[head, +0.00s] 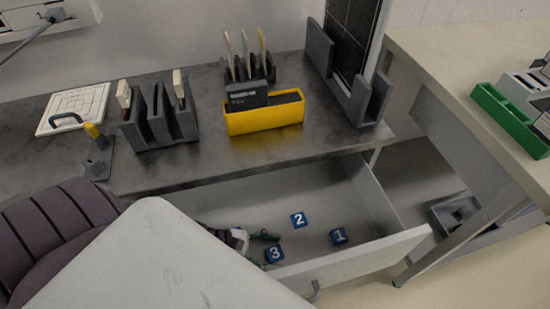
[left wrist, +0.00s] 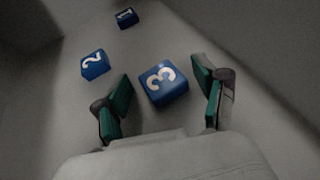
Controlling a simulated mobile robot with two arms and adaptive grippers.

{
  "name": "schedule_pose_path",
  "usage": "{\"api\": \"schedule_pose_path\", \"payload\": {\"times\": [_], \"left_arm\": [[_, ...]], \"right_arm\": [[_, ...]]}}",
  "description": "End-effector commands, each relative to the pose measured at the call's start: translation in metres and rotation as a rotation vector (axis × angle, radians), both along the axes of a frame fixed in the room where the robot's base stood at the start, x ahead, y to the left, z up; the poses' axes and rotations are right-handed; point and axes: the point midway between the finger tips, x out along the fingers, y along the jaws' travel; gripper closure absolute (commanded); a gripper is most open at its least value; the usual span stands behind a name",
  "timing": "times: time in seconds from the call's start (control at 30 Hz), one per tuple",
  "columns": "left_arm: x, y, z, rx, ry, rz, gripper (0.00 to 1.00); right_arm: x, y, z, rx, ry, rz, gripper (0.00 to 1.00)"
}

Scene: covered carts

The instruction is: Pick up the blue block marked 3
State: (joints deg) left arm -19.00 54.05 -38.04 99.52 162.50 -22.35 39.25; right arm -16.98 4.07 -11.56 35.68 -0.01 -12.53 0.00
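The blue block marked 3 (head: 274,253) lies in the open drawer (head: 352,262), near its front wall. In the left wrist view the same block (left wrist: 163,86) sits between the green-padded fingertips, with gaps on both sides. My left gripper (head: 257,242) reaches into the drawer beside this block. It is open and empty, as the left wrist view also shows (left wrist: 161,82). Block 2 (head: 299,220) and block 1 (head: 339,236) lie further right on the drawer floor. My right gripper is not in view.
The desk (head: 210,160) above the drawer holds a yellow bin (head: 265,118), a grey rack (head: 160,130) and a white board (head: 73,108). A side table (head: 450,75) with a green tray (head: 510,118) stands right. The drawer floor right of the blocks is clear.

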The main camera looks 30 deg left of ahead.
Motion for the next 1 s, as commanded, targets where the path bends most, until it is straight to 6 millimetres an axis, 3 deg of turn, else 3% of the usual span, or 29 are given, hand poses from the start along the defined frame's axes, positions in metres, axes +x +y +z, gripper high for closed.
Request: {"api": "schedule_pose_path", "payload": {"times": [0.03, 0.27, 0.57, 1.0], "left_arm": [[0.0, 0.0, 0.0, 0.0, 0.0, 0.0, 0.43], [0.0, 0.0, 0.0, 0.0, 0.0, 0.0, 0.81], [0.0, 0.0, 0.007, -0.001, -0.001, -0.001, 0.82], [-0.001, 0.0, 0.086, 0.0, 0.0, -0.001, 0.82]], "right_arm": [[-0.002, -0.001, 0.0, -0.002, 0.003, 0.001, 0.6], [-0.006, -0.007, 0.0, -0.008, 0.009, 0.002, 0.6], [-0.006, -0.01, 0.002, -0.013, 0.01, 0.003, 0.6], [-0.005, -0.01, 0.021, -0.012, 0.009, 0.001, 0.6]]}}
